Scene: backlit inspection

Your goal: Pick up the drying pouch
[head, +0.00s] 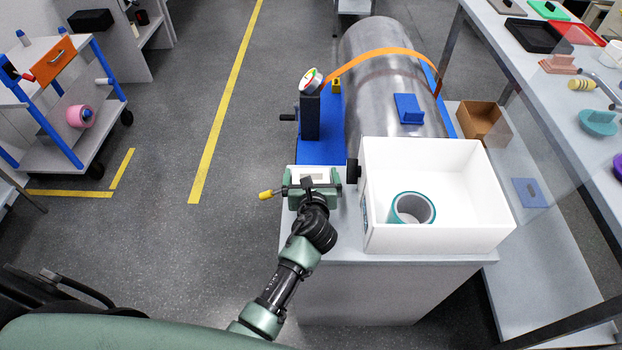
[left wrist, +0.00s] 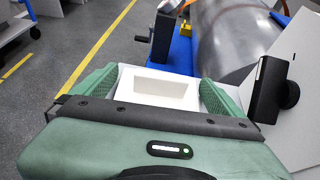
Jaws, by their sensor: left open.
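A white rectangular thing with a paler cream panel, which looks like the drying pouch (left wrist: 160,88), lies between the fingers of my left gripper (left wrist: 158,80) in the left wrist view. In the head view the white thing (head: 310,172) shows at the left edge of the grey bench, just beyond my left gripper (head: 312,183). The jaws are open, one finger on each side of it. I cannot tell whether they touch it. Its lower part is hidden by the gripper. My right gripper is not in view.
A white open bin (head: 440,240) holding a teal-rimmed roll (head: 412,208) stands right of my gripper. A black knob (head: 352,171) sits between them. A yellow-tipped handle (head: 266,194) is at the left. Behind are a gauge (head: 311,82) and a metal cylinder (head: 385,85).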

